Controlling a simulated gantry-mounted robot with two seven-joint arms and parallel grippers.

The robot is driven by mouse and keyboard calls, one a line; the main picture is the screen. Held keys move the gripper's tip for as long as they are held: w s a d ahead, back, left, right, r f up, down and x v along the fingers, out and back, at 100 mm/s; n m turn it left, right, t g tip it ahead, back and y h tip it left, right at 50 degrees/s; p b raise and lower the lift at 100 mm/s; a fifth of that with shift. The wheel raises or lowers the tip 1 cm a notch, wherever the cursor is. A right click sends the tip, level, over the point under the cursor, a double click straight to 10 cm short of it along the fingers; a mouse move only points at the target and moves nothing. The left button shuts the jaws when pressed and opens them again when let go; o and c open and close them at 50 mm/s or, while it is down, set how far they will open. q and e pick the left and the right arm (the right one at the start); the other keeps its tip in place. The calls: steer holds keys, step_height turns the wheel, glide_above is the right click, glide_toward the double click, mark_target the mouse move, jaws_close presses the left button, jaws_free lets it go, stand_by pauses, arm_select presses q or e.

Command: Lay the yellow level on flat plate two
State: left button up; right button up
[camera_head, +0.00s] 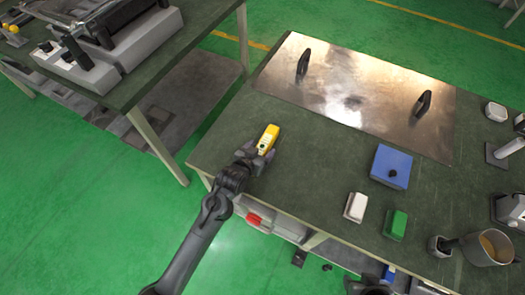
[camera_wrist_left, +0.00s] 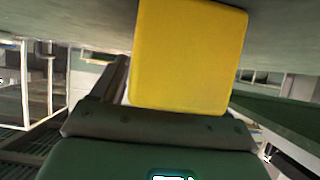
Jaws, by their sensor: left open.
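The yellow level (camera_head: 268,138) lies on the dark green table near its left edge. My left gripper (camera_head: 257,152) is open at the near end of the level, with its fingers close to it. In the left wrist view the level's yellow face (camera_wrist_left: 190,55) fills the upper middle, just beyond a dark part of my gripper; contact cannot be made out. A shiny metal plate (camera_head: 340,85) with two black handles lies at the back of the table; no number shows on it. A dark shape at the bottom edge may be my right gripper (camera_head: 370,284); its jaws cannot be made out.
A blue box (camera_head: 391,166) with a black knob, a white block (camera_head: 356,207) and a green block (camera_head: 396,225) stand right of the level. A pot (camera_head: 488,248) is at the right. Bare table lies between level and plate. Another table (camera_head: 180,62) stands at upper left.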

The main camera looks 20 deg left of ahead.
arm_select(q)
steer(key=shift+w+f, duration=0.15)
steer(key=shift+w, duration=0.15)
steer(key=c, duration=1.3)
